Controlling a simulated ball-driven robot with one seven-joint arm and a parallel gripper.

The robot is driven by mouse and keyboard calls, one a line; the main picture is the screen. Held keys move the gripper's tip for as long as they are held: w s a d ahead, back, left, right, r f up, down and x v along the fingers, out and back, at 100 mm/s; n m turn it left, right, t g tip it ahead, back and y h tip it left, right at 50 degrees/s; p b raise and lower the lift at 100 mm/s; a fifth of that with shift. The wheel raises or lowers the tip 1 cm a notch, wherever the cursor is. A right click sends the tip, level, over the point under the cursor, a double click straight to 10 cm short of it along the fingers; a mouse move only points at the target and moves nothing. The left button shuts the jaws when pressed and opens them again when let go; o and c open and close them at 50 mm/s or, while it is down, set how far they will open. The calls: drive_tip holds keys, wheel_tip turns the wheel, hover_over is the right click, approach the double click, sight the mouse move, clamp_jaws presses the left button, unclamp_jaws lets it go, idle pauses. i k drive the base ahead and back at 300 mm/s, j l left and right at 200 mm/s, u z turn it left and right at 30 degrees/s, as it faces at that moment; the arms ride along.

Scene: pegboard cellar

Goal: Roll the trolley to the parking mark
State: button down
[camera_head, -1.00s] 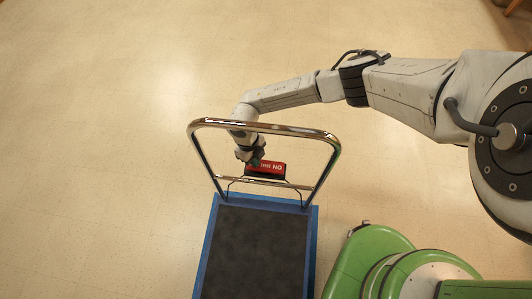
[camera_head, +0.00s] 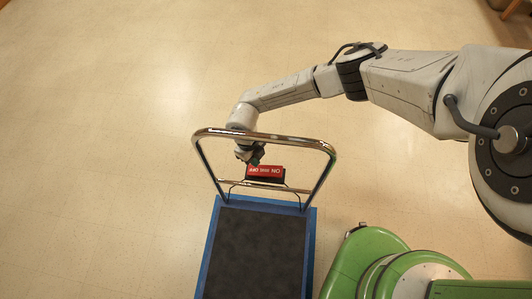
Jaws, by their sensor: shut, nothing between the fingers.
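The trolley has a blue deck edge (camera_head: 212,240) with a black top and a chrome push handle (camera_head: 265,137) at its far end. A red plate (camera_head: 265,171) lettered ON and OFF, seen upside down, sits low between the handle's legs, above a dark part. My gripper (camera_head: 255,158) is beyond the handle's top bar, just left of and above the red plate. It is shut and holds nothing. Whether the fingertips touch the plate I cannot tell. The deck's near end is cut off by the frame. No parking mark shows in view.
Bare pale tiled floor (camera_head: 100,150) lies open to the left of and beyond the trolley. My green base stands close to the trolley's right side. A wooden furniture leg (camera_head: 513,10) shows at the top right corner.

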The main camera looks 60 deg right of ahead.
sight(257, 250)
drive_tip(key=k+l, duration=0.45)
drive_tip(key=l, duration=0.25)
drive_tip(key=k+l, duration=0.25)
drive_tip(key=l, duration=0.1)
